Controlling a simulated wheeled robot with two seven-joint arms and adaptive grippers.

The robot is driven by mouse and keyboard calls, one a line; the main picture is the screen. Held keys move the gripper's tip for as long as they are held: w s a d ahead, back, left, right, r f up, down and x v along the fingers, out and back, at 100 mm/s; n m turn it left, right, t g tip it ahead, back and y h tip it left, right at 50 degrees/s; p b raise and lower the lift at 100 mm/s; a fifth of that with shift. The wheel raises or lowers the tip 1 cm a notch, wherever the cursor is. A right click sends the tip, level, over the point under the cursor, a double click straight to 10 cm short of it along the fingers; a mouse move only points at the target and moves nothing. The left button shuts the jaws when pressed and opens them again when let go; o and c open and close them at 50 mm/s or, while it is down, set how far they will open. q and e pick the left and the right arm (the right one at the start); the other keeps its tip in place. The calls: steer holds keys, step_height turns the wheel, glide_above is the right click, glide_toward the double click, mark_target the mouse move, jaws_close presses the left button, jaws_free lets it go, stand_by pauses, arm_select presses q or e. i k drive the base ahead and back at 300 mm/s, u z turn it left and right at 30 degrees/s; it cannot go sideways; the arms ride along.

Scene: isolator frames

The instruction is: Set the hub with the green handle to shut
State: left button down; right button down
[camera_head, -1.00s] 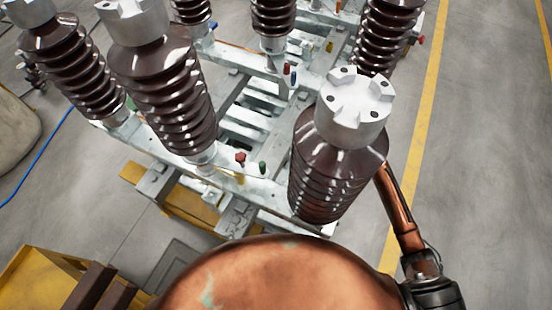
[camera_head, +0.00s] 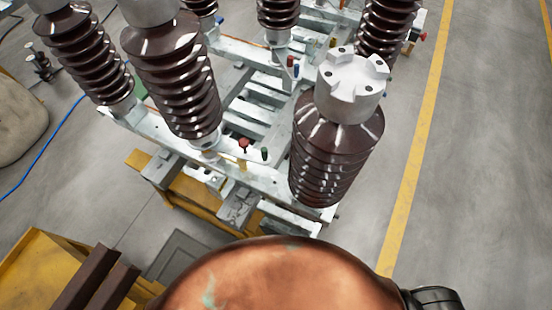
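A small green handle (camera_head: 264,153) stands on the near pale metal beam of the isolator frame (camera_head: 228,168), just right of a red handle (camera_head: 243,145). The hub under the green handle is too small to make out, so I cannot tell its setting. More small handles stand on a beam farther back, a red one (camera_head: 290,61) and a blue one (camera_head: 296,70). Neither of my grippers shows in the head view. Only a dark part of my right arm shows at the lower right edge.
Tall brown ribbed insulators with grey caps stand around the handles, the nearest one (camera_head: 338,150) just to the right. A yellow cart (camera_head: 40,262) with brown bars is at the lower left. A blue cable (camera_head: 45,150) lies on the left floor. The right floor is clear.

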mark_target(223, 145)
steer(key=k, duration=0.3)
steer(key=z, duration=1.15)
steer(key=i, duration=0.75)
steer(key=u, duration=2.45)
